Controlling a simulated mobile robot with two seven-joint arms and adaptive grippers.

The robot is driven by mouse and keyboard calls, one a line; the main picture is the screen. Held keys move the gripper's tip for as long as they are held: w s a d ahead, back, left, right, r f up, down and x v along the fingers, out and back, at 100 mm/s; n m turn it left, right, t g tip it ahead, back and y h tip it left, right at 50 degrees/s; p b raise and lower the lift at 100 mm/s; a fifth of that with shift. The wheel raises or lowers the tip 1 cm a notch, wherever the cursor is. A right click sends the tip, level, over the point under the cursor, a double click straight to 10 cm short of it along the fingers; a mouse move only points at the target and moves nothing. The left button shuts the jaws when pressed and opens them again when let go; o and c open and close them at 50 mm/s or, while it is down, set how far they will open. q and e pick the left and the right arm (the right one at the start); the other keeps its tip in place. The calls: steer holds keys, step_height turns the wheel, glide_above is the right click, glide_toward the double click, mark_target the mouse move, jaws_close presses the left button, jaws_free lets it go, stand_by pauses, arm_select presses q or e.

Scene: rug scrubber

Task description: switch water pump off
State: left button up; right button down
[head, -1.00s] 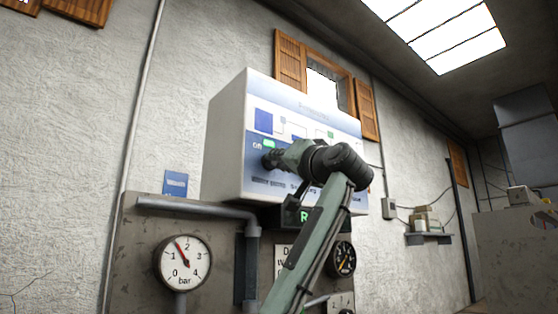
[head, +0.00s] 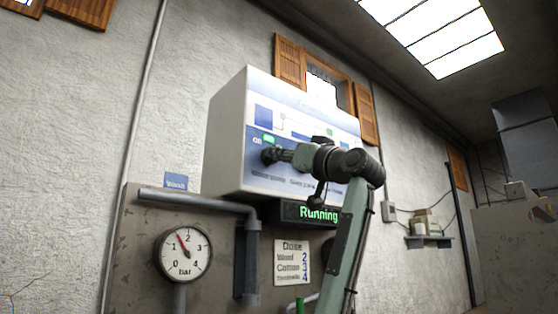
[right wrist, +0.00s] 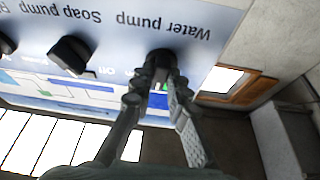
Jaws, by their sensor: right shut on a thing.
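The white control box (head: 226,140) hangs on the wall in the head view, with a blue and white front panel. The dark water pump knob (head: 267,156) is at its left side, below a small green light (head: 268,139). In the right wrist view the water pump knob (right wrist: 160,58) appears beside its upside-down "Water pump" label (right wrist: 183,24). My right gripper (head: 273,156) is shut on this knob, its two fingers (right wrist: 160,78) on either side of it. The fingers partly cover the knob, so its setting is unclear. My left gripper is not in view.
The soap pump knob (right wrist: 70,54) is close beside the gripper. A display (head: 318,214) under the box reads "Running" in green. A pipe (head: 195,203) and pressure gauge (head: 183,254) stand below left. A dose sign (head: 291,262) hangs below.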

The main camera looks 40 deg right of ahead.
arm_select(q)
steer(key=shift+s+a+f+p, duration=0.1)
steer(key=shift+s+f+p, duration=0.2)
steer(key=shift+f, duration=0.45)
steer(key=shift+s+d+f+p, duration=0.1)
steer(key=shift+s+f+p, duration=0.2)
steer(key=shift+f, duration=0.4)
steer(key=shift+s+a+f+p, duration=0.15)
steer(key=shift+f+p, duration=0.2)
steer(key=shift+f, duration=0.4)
arm_select(e)
steer(key=shift+d+n+g+y, duration=0.1)
steer(key=shift+n+g+y, duration=0.15)
steer(key=shift+n+y, duration=1.05)
steer(key=shift+d+n+g+y, duration=0.1)
steer(key=shift+n+g+y, duration=0.3)
steer(key=shift+n, duration=1.75)
steer(key=shift+d+n+g+y, duration=0.15)
steer(key=shift+n+y, duration=0.75)
steer(key=shift+n, duration=0.85)
steer(key=shift+a, duration=0.1)
steer(key=c, duration=1.5)
jaws_free()
steer(key=shift+r, duration=0.1)
steer(key=shift+s, duration=0.1)
steer(key=v, duration=1.2)
